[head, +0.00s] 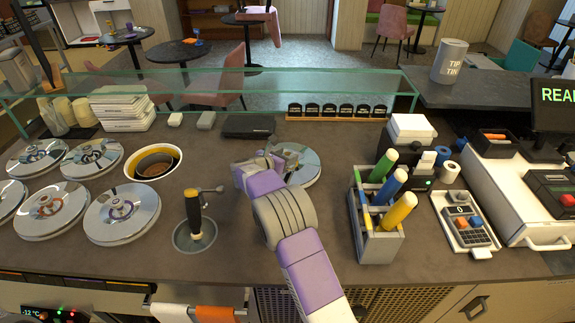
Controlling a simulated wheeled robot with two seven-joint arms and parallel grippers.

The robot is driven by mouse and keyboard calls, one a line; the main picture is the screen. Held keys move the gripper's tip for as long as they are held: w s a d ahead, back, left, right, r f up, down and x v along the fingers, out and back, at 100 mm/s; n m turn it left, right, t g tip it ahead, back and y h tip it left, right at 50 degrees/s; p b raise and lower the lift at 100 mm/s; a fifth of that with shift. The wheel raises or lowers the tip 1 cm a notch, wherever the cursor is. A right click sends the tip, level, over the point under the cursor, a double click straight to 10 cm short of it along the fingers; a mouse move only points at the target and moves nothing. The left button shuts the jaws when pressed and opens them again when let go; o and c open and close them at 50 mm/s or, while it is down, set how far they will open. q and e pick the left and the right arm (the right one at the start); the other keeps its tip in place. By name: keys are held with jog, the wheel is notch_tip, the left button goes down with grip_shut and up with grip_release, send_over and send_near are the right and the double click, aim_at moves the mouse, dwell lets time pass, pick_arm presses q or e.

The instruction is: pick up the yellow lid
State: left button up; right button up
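A round silver lid (308,174) lies on the counter right of the middle, apart from the other lids. My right gripper (286,158) is over this lid, at its centre. The gripper covers the lid's knob, so its colour and whether the fingers hold it cannot be told. No lid shows a clearly yellow surface. My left gripper is out of view.
Several silver lids (120,226) cover wells at the left. A scoop stands upright in a round holder (195,236) left of my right arm. A grey caddy (378,244) with coloured tubes stands to the right. A glass guard (250,82) runs along the back.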

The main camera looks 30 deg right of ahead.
jog(key=c, duration=0.9)
